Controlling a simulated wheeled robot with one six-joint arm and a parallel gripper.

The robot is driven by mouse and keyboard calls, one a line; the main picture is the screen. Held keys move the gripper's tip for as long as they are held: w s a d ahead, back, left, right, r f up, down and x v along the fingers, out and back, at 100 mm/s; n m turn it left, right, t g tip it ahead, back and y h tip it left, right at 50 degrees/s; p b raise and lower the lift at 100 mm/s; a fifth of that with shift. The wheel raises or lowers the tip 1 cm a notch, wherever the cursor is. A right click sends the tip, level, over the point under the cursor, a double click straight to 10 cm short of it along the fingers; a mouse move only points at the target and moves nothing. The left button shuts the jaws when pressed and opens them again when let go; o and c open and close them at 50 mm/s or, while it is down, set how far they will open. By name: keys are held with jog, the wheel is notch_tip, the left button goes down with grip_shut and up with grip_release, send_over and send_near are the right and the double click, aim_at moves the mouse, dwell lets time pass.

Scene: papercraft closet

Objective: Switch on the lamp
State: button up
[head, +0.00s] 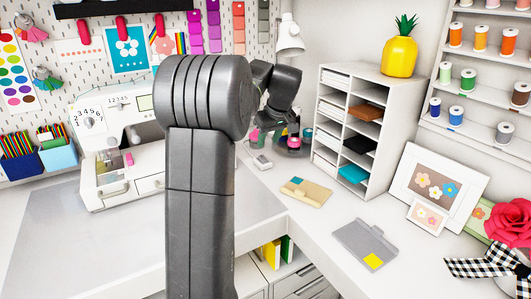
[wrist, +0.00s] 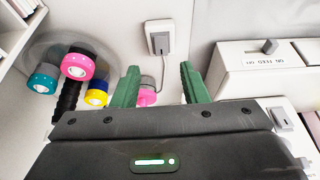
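The white lamp (head: 289,38) stands at the back beside the pegboard in the head view, and my arm hides its lower part. A small white box with a grey rocker (wrist: 160,42) and a cord lies on the table in the wrist view; it looks like a lamp switch. It also shows in the head view (head: 262,162). My gripper (wrist: 160,80) has its two green fingers spread apart and nothing held between them. The box appears beyond the fingertips, roughly centred between them. Whether the rocker is pressed cannot be told.
The sewing machine (head: 120,130) stands to the left, the shelf unit (head: 372,125) to the right. The front tabletop (head: 90,240) is clear.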

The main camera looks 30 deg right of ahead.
aim_at(263, 158)
jog(key=x, duration=0.7)
jog(key=shift+a, duration=0.1)
grip_shut()
